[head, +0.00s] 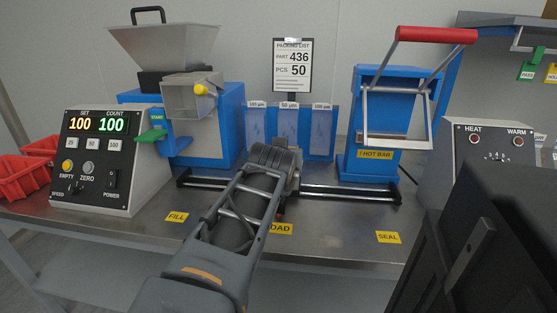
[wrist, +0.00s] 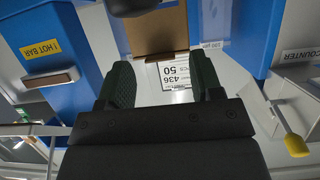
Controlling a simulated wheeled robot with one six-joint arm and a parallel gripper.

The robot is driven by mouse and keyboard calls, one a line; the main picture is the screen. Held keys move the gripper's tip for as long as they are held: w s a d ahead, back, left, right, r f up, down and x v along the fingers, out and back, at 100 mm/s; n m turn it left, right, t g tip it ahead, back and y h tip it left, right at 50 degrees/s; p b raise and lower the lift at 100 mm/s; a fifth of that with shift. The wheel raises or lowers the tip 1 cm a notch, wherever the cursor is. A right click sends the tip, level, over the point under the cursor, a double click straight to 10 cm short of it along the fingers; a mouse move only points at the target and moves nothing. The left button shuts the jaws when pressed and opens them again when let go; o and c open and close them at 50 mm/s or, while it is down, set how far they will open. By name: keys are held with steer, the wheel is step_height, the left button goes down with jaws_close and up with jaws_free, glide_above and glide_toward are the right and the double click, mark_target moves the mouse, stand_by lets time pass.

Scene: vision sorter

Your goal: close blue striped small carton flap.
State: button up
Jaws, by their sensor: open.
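I see no carton with blue stripes in either view. My gripper (head: 277,160) is over the middle of the bench, in front of the bag rack, and hides what is directly behind it. In the wrist view my gripper (wrist: 164,78) is open, with its two dark fingers apart. A plain brown surface (wrist: 158,34) shows beyond the fingers, but I cannot tell what it is. No stripes or flap show on it. The packing list (wrist: 174,81) shows upside down between the fingertips, farther off.
A rail (head: 340,189) runs along the bench behind the FILL, LOAD and SEAL labels. The blue hot bar sealer (head: 365,125) stands right, the counter box (head: 100,160) left, beside red bins (head: 22,177). The packing list (head: 291,65) stands above the bag rack (head: 289,145).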

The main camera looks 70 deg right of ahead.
steer(key=p+v, duration=0.2)
steer(key=v, duration=1)
steer(key=shift+r+p, duration=0.1)
steer(key=shift+p, duration=0.25)
